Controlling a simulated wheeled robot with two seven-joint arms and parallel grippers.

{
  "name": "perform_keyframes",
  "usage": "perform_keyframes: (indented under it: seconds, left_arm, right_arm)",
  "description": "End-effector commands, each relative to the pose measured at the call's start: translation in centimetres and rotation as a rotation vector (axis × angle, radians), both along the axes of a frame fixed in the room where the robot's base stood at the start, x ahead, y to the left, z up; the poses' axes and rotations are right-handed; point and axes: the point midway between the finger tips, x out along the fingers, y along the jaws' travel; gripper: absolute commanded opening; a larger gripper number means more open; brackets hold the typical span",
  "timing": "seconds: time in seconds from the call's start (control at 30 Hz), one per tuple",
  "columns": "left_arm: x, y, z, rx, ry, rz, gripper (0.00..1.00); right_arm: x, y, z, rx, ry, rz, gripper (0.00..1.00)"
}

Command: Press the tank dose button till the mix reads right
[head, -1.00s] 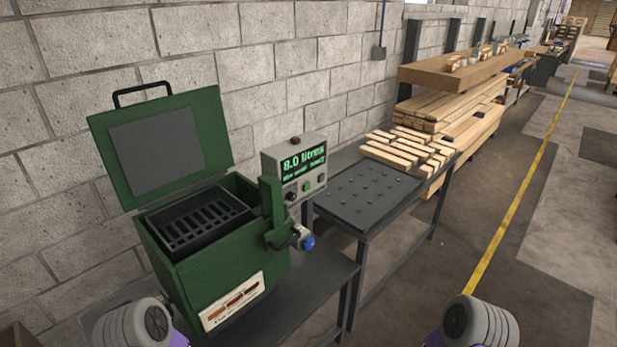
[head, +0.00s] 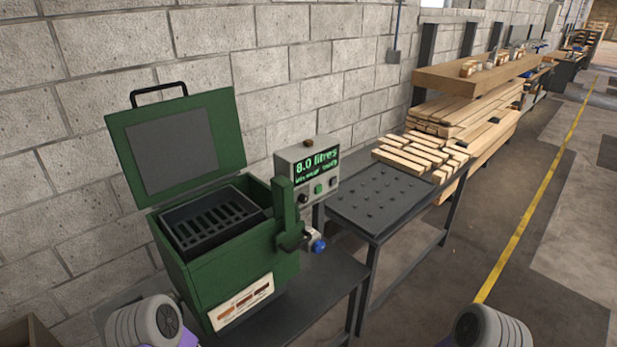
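A green tank (head: 225,262) with its lid (head: 177,145) raised stands on a dark table, with a black slotted basket (head: 212,222) inside. A grey control box (head: 308,170) stands behind its right side. Its display (head: 316,166) reads "8.0 litres", with a smaller green line below that is too small to read surely. A green button (head: 318,189) and a black knob (head: 303,199) sit under the display. A blue knob (head: 318,246) is on a fitting at the tank's right side. Parts of my two arms show at the bottom edge, apart from the tank; neither gripper is in view.
A dark table (head: 340,275) carries the tank. Right of it is a bench with a studded plate (head: 380,200) and wooden slats (head: 420,155). Stacked planks (head: 465,115) stand farther back. A block wall is behind; open floor (head: 440,290) lies at right.

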Motion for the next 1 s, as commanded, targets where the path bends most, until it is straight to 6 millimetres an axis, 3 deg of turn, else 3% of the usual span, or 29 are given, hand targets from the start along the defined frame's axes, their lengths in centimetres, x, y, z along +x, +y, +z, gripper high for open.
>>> perform_keyframes:
  seconds: [0.03, 0.2, 1.0]
  left_arm:
    - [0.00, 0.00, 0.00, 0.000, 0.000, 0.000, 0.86]
    - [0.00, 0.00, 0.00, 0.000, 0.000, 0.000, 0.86]
    - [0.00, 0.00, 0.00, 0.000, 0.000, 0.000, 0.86]
  right_arm:
    - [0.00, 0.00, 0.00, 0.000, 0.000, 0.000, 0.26]
    - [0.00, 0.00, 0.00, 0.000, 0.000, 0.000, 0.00]
    - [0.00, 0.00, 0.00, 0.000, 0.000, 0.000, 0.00]
